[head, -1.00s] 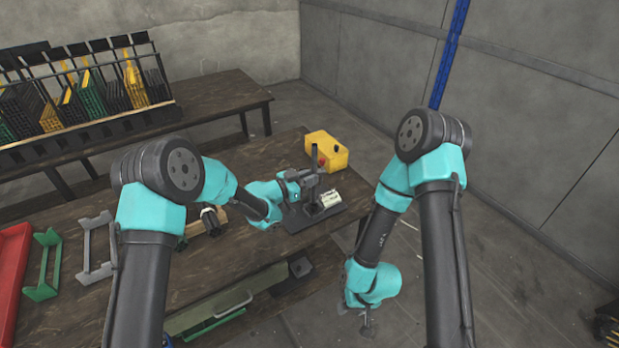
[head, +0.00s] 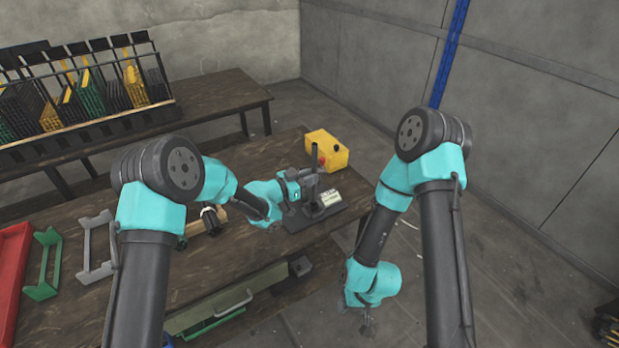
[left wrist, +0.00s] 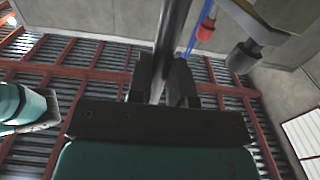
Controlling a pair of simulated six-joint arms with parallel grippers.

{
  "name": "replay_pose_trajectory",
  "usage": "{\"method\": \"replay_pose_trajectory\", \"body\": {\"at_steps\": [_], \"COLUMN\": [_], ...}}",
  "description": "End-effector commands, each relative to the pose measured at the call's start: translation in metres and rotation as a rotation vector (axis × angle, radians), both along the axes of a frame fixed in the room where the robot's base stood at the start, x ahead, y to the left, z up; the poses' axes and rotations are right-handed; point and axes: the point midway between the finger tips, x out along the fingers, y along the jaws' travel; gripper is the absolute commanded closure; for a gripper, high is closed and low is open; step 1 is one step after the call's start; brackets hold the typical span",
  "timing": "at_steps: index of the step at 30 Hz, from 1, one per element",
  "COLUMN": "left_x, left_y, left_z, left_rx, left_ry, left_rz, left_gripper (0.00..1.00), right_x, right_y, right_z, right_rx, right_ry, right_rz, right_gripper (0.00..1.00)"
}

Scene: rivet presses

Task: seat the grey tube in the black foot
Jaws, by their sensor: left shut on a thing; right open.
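My left gripper (head: 312,184) is shut on the grey tube at the press on the table. In the left wrist view the tube (left wrist: 168,40) runs between the two dark fingers (left wrist: 162,82) and out of the top of the picture. In the head view a dark upright part (head: 315,157) rises above the gripper and looks like the tube. A black base (head: 303,222) lies below the gripper; I take it for the foot. The tube's lower end is hidden, so I cannot tell whether it touches the foot. My right gripper (head: 367,326) is open and empty, off the table's edge.
A pale block (head: 331,198) sits on the black base, right of my left gripper. A yellow box (head: 327,151) with a red button stands behind. Green (head: 43,266) and grey (head: 96,248) brackets and a red tray (head: 12,275) lie at left. A rack (head: 80,95) stands on the back table.

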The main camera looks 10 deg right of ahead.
Motion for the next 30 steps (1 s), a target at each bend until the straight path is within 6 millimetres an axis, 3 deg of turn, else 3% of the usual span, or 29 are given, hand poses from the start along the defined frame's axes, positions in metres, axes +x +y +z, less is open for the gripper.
{"method": "replay_pose_trajectory", "body": {"at_steps": [30], "left_x": [0.000], "left_y": [0.000], "left_z": [-0.016], "left_rx": [0.000], "left_ry": [0.000], "left_rz": [0.000], "left_gripper": [1.00], "right_x": [0.000], "right_y": [0.000], "right_z": [0.000], "right_rx": [0.000], "right_ry": [0.000], "right_rz": [0.000], "right_gripper": [0.50]}}
